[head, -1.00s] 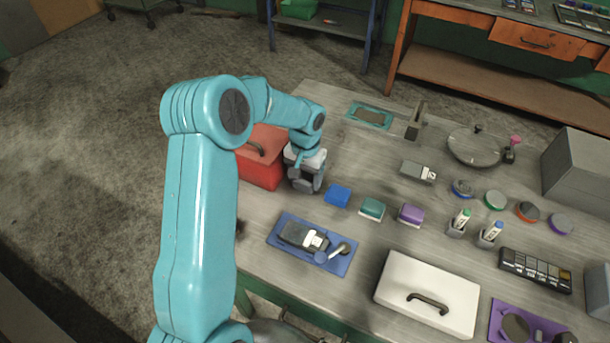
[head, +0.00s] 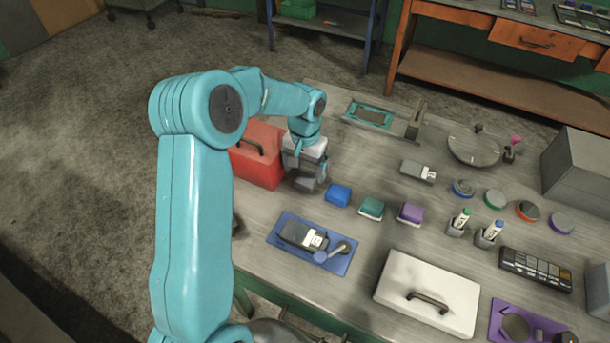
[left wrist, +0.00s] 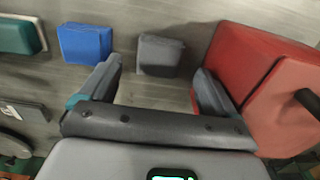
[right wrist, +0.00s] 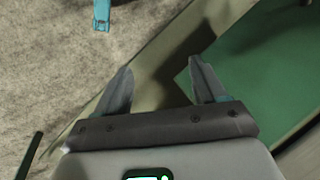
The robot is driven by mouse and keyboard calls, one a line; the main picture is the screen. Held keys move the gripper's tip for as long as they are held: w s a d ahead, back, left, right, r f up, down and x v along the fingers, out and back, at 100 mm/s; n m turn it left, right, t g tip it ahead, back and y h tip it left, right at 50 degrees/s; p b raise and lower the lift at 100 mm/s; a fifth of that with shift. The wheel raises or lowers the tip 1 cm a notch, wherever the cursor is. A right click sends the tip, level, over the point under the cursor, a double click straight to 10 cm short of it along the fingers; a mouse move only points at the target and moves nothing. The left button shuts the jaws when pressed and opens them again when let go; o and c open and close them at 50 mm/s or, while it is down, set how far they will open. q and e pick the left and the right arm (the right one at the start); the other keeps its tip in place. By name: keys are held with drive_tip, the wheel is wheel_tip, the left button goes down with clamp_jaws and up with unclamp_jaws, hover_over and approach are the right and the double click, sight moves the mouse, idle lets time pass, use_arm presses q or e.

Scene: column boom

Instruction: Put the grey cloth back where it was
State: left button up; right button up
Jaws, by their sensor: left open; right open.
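The grey cloth (left wrist: 161,55) is a small folded block on the grey worktop in the left wrist view, between the blue cloth (left wrist: 85,43) and the red box (left wrist: 250,70). My left gripper (head: 309,181) is open beside the red box in the head view. In the left wrist view its fingers lie either side of the grey cloth, with clear worktop between them and no visible contact. My right gripper (right wrist: 161,66) is open and empty, away from the cloths.
The blue (head: 338,195), teal (head: 372,208) and purple (head: 410,214) cloths continue the row rightward. A blue mat (head: 283,258) holding a dark device lies in front. A white lidded box (head: 425,285) stands front right. The right wrist view shows floor and a green panel (right wrist: 265,70).

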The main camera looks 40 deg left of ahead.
sight(305, 178)
use_arm(q)
wheel_tip(305, 178, up, 9)
drive_tip(key=shift+f, duration=0.15)
idle(0.6)
